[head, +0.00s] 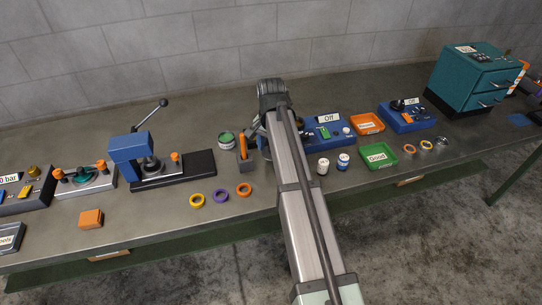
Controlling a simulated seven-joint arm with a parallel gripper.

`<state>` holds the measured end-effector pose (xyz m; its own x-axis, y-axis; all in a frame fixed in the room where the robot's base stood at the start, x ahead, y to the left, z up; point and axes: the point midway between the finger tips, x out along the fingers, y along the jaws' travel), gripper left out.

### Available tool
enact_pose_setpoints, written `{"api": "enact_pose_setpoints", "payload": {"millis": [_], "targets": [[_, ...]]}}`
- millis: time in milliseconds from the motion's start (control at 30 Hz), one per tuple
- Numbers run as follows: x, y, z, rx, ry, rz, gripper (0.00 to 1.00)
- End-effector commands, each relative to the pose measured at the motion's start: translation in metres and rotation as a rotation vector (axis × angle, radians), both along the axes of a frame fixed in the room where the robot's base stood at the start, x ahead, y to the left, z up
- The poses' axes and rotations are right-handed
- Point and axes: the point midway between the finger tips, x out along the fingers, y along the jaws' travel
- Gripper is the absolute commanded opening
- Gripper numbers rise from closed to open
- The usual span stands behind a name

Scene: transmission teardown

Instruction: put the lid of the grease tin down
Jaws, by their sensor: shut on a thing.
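The grease tin (227,139) stands on the bench just left of my arm, a small round tin with green showing at its top. My gripper (257,128) is only partly visible, just right of the tin and close behind a grey holder; my own arm covers most of it. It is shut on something. The fingertips and the lid cannot be made out clearly behind the arm.
A grey holder (244,164) with an orange-handled tool stands beside the gripper. A blue press (133,155) is to the left. Several coloured rings (221,195) lie in front. Two small jars (323,166) and a green tray (378,156) are right. Bare bench lies behind the tin.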

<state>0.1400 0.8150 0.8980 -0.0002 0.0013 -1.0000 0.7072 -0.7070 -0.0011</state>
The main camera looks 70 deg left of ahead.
Motion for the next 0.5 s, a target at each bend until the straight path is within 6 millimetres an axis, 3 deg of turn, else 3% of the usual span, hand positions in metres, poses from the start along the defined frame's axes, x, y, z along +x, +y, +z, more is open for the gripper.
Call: {"api": "enact_pose_setpoints", "payload": {"millis": [400,500], "targets": [[0.0,-0.001,-0.04,-0.001,0.001,-0.001,0.33],[0.0,0.0,-0.042,0.001,0.001,-0.001,0.33]]}}
